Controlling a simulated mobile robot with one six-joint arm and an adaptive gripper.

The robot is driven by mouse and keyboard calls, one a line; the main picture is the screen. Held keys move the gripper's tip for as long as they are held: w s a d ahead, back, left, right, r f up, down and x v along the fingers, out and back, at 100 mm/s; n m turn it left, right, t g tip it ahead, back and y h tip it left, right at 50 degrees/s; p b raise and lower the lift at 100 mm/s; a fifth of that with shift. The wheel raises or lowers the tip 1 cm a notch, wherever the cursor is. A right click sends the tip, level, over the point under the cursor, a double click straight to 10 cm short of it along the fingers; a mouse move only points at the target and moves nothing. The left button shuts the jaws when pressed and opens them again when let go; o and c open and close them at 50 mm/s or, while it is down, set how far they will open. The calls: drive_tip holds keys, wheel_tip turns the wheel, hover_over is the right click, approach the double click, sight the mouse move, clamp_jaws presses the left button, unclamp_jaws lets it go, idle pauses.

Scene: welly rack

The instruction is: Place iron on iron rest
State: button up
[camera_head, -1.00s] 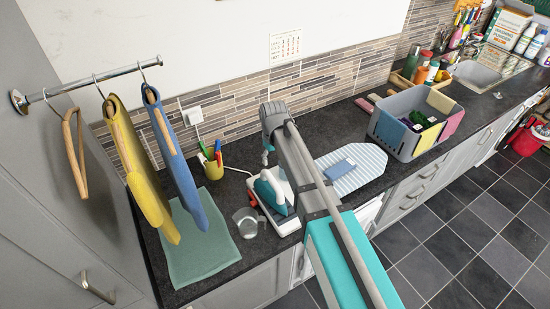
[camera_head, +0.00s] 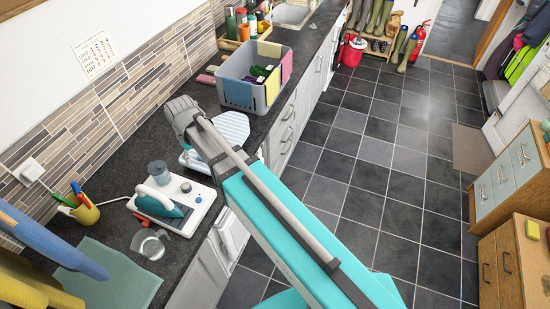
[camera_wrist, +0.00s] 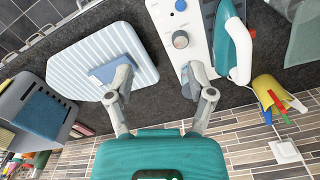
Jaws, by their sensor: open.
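The iron (camera_head: 158,199), teal and white, lies at the left side of a white unit (camera_head: 199,207) with a blue knob and a grey round piece on top, likely the iron rest. I cannot tell whether the iron is seated on it or only overlaps it. In the wrist view the iron (camera_wrist: 234,46) is at the upper right, with its cord hanging towards the wall, beside the white unit (camera_wrist: 197,47). In the head view my arm hides the gripper.
A pale striped board (camera_wrist: 75,65) with a blue block (camera_wrist: 111,71) is beside my left finger. A grey basket (camera_head: 240,88) stands farther along the counter. A clear jug (camera_head: 150,245), yellow pen cup (camera_head: 84,211) and green mat (camera_head: 115,277) are near the iron. The floor is open.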

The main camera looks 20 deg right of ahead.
drive_tip(key=s+d+m, duration=0.3)
drive_tip(key=s+d, duration=0.1)
drive_tip(key=d, duration=0.8)
drive_tip(key=s+d+m, duration=0.3)
drive_tip(key=s+d, duration=0.1)
drive_tip(key=d, duration=0.8)
drive_tip(key=shift+s, duration=0.2)
idle(0.7)
